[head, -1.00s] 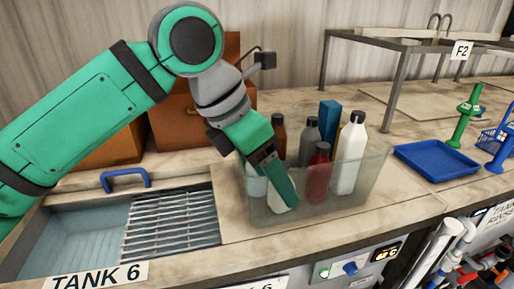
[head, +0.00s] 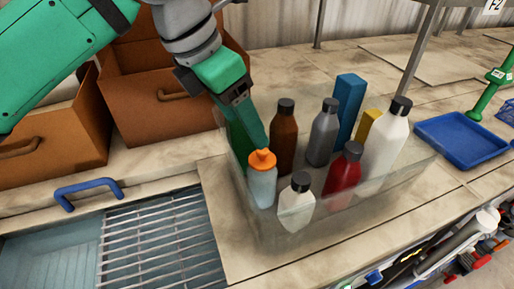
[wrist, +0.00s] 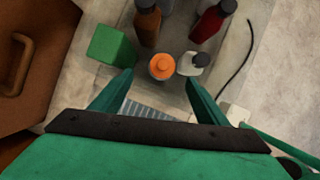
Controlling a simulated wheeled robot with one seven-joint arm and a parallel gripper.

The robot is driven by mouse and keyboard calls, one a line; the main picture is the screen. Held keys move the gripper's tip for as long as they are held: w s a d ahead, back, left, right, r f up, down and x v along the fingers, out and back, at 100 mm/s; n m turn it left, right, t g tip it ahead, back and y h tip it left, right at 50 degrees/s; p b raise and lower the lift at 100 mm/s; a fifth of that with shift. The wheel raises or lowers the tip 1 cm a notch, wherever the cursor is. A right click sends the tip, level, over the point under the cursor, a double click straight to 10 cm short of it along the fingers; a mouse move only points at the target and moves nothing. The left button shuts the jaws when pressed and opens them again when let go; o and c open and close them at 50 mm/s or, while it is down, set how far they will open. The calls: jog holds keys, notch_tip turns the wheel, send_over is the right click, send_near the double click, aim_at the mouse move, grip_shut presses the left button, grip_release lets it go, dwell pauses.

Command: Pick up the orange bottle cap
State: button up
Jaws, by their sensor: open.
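The orange bottle cap (head: 262,161) sits on a light blue bottle (head: 262,188) at the left end of a clear bin (head: 345,215). In the wrist view the cap (wrist: 162,66) lies just beyond the fingertips, between their lines. My gripper (wrist: 158,75) is open and empty, its two green fingers spread on either side of the cap. In the head view one finger of my gripper (head: 256,142) shows right behind the cap; the other is hidden or not distinct. I cannot tell whether the fingers touch the bottle.
A white bottle (head: 297,204) with a dark cap stands close right of the orange cap. Brown (head: 284,145), grey (head: 323,137) and red (head: 343,175) bottles crowd the bin. A green box (wrist: 110,46) is close to the left finger. Brown drawers (head: 150,95) stand behind.

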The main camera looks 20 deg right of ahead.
aim_at(261, 153)
jog(key=x, duration=0.5)
jog(key=shift+w+f, duration=0.1)
jog(key=shift+s+x, duration=0.15)
jog(key=shift+x, duration=1.2)
jog(key=shift+s+x, duration=0.15)
jog(key=shift+x, duration=1.15)
jog(key=shift+s+d, duration=0.1)
jog(key=shift+s, duration=0.1)
jog(key=shift+c, duration=0.6)
jog(key=c, duration=1)
